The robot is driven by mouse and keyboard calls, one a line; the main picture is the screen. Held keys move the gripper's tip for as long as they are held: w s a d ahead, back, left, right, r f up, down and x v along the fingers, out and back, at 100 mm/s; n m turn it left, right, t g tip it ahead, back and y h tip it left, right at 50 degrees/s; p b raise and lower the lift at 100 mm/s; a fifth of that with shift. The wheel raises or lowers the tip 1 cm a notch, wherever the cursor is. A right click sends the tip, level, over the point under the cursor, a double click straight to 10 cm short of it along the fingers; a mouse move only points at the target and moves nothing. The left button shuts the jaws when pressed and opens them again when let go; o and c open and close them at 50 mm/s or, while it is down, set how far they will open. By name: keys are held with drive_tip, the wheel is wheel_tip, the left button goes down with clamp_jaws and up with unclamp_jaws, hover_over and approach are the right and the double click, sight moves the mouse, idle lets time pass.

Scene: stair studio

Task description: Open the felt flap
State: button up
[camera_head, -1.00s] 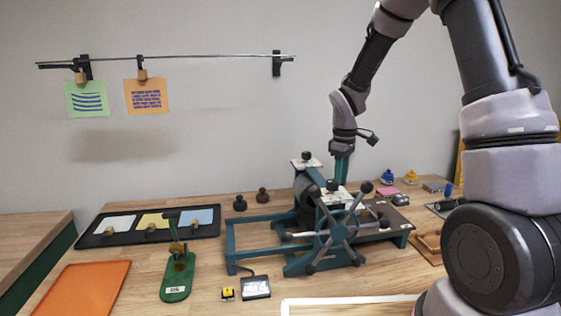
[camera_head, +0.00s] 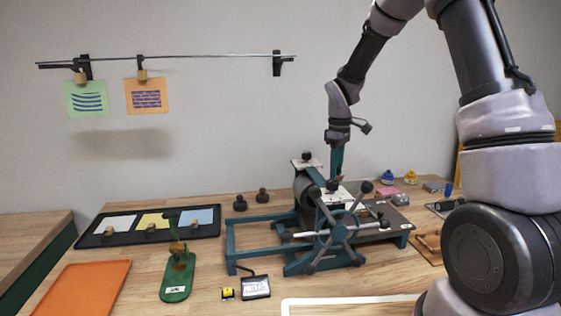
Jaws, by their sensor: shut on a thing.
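The etching-press-like machine (camera_head: 306,190) stands at the middle of the table, with a dark roller and a spoked wheel in front. A white sheet that looks like the felt flap (camera_head: 340,197) shows behind the wheel and beside the roller. The roller and wheel spokes hide part of it. My gripper (camera_head: 335,180) points straight down over it, its teal fingers shut at a small dark knob at the sheet's near part. The fingertips are small, and I cannot tell how far the flap is lifted.
The spoked wheel (camera_head: 338,240) stands up in front of the gripper. A black tray (camera_head: 107,239) with coloured sheets, a green stand (camera_head: 177,285) and an orange mat (camera_head: 82,289) lie to the left. Several small objects stand at the back right.

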drive_tip(key=shift+w+a+r, duration=0.1)
drive_tip(key=shift+w+r, duration=0.1)
drive_tip(key=shift+w, duration=0.85)
drive_tip(key=shift+w+a+r, duration=0.1)
drive_tip(key=shift+w+r, duration=0.05)
drive_tip(key=shift+w, duration=0.9)
drive_tip(key=shift+c, duration=0.2)
drive_tip(key=o, duration=1.3)
drive_tip(key=shift+a, duration=0.1)
wheel_tip(320, 180, up, 8)
drive_tip(key=shift+s, duration=0.1)
